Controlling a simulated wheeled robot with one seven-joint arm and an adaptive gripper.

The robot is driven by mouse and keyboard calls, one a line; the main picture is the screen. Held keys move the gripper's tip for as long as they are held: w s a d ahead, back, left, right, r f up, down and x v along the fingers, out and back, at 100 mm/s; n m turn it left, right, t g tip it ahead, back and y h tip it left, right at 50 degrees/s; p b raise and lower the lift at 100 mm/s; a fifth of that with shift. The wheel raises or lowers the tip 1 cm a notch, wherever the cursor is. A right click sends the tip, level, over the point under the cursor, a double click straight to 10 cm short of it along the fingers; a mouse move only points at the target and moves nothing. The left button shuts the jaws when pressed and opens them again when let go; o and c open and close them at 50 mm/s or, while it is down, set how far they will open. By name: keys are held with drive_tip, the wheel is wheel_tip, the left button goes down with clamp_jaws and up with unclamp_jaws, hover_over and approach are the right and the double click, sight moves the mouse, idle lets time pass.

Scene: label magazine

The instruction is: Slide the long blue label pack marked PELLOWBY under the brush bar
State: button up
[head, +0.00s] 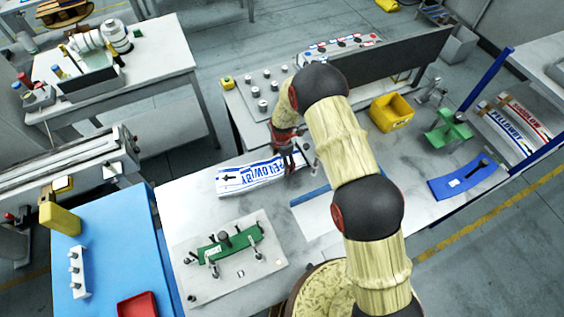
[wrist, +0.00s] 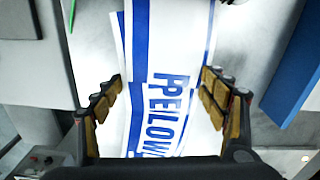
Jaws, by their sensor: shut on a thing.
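A long white label pack (head: 245,182) with blue bands and blue PELLOWBY lettering lies on the grey bench in the head view, a little left of centre. My gripper (head: 290,158) is at its right end, shut on it. In the wrist view the pack (wrist: 170,50) runs between the two fingers of my gripper (wrist: 162,92), with one finger at each long edge. The lettering is partly cut off by my gripper's body. A long dark upright panel (head: 390,62) stands along the bench's back edge; I cannot tell whether it is the brush bar.
A fixture plate with posts and a green strip (head: 230,242) sits nearer on the bench (head: 200,207). A control panel (head: 262,92), a yellow bin (head: 385,118), a green holder (head: 447,133) and a blue plate (head: 465,182) stand around. A rack at right holds similar packs (head: 510,128).

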drive_tip(key=c, duration=0.4)
drive_tip(key=shift+s+a+b, duration=0.35)
drive_tip(key=shift+a, duration=0.45)
drive_tip(key=o, duration=2)
wheel_tip(320, 180, up, 12)
